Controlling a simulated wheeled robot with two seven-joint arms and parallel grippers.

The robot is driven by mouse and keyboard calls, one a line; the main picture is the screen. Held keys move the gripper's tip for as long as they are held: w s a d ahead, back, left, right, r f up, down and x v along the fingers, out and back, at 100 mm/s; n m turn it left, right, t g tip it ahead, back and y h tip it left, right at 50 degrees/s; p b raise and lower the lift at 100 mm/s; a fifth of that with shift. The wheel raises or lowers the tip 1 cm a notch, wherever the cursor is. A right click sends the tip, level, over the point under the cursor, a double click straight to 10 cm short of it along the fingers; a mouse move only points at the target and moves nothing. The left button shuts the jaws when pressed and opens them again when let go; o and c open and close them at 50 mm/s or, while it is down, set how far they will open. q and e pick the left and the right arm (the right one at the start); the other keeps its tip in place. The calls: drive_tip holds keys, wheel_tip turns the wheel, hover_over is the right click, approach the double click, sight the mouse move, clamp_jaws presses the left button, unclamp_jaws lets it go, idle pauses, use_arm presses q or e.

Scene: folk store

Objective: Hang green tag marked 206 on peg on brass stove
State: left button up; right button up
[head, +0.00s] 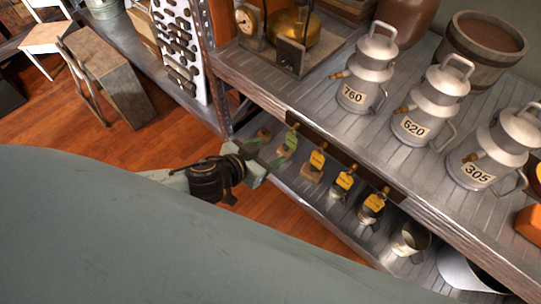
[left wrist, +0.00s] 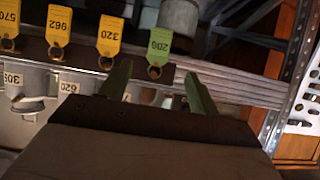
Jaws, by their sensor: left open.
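The green tag (head: 291,139) hangs at the left end of a row of tags on the dark rail along the shelf's front edge. In the left wrist view the green tag (left wrist: 160,42) appears upside down; its number is too small to read surely. My left gripper (head: 264,157) is open and empty, just left of the tag. In the left wrist view its two green fingers (left wrist: 157,86) point toward the tag, one on each side of its line, with the tag beyond the tips. The brass stove (head: 300,35) stands on the upper shelf; its peg is not clear. My right gripper is not in view.
Several yellow tags (head: 345,180) hang beside the green one. Grey milk cans numbered 760 (head: 358,85), 620 (head: 425,110) and 305 (head: 490,155) stand on the upper shelf (head: 330,125). A dial scale (head: 247,20) is left of the stove. Mugs (head: 410,240) stand on the lower shelf.

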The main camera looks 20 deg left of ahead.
sight(291, 141)
use_arm(q)
drive_tip(key=b+x, duration=0.3)
drive_tip(key=x, duration=0.8)
drive_tip(key=shift+w+d, duration=0.15)
drive_tip(key=shift+w, duration=0.15)
drive_tip(key=shift+b+x, duration=0.5)
drive_tip(key=shift+x, duration=0.35)
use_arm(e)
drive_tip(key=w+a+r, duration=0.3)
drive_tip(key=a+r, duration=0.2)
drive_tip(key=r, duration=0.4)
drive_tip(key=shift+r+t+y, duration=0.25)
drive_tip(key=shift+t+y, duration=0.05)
use_arm(q)
drive_tip(key=shift+c, duration=0.3)
drive_tip(key=c, duration=1)
